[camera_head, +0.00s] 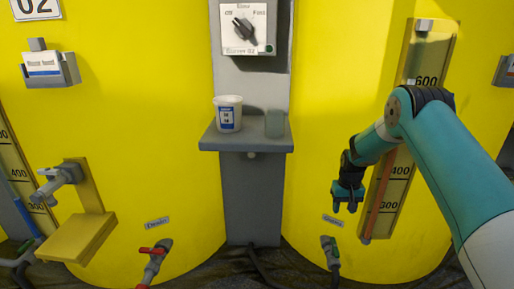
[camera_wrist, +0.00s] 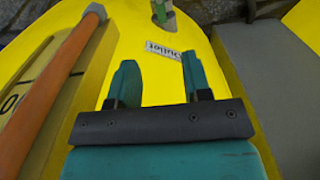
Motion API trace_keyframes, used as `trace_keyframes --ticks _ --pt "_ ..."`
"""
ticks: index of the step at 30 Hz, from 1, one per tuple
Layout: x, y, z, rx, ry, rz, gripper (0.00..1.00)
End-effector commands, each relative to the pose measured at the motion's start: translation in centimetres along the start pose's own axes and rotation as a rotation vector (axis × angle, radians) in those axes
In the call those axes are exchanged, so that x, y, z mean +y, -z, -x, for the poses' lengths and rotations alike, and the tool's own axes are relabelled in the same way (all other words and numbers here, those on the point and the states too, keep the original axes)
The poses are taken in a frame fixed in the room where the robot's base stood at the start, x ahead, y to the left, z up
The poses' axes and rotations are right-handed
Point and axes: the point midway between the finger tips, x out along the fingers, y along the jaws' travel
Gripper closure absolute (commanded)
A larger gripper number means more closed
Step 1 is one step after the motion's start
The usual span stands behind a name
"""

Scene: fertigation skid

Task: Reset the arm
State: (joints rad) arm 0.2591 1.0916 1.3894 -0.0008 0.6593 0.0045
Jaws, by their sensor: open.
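My teal arm reaches in from the right in the head view. My gripper (camera_head: 348,196) hangs in front of the right yellow tank (camera_head: 330,120), left of its level gauge (camera_head: 392,190). In the wrist view my gripper (camera_wrist: 158,82) shows two teal fingers spread apart with nothing between them. Beyond the fingers are the yellow tank wall and a small label (camera_wrist: 163,50) reading "Outlet".
A selector switch (camera_head: 244,29) sits above. A green-handled valve (camera_head: 330,248) is below my gripper, and a red-handled valve (camera_head: 154,258) is at lower left.

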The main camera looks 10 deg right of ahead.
Motion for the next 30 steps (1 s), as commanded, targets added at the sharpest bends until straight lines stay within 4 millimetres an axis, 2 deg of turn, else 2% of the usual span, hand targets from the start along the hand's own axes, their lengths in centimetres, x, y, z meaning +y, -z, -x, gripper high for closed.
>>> trace_keyframes --ticks 2,5,8,11,12,14,15,17,18,21,24,30 --pt "-0.7 -0.1 1.0 0.005 0.006 0.015 0.55" --pt "-3.0 -0.9 4.2 0.017 0.028 0.065 0.55" --pt "-6.8 -3.2 9.2 0.032 0.066 0.151 0.55" --pt "-10.7 -7.1 14.4 0.046 0.112 0.255 0.55" --pt "-12.1 -8.9 16.4 0.051 0.131 0.296 0.55" --pt "-14.0 -11.9 19.0 0.056 0.159 0.36 0.55" --pt "-15.1 -14.2 20.6 0.059 0.177 0.402 0.55" --pt "-16.6 -17.7 22.8 0.063 0.204 0.467 0.55" --pt "-17.3 -20.1 24.1 0.066 0.222 0.509 0.55" --pt "-18.5 -25.9 26.4 0.069 0.262 0.606 0.55" --pt "-18.9 -30.8 27.8 0.07 0.296 0.687 0.55" --pt "-18.6 -38.8 28.9 0.069 0.348 0.818 0.55"
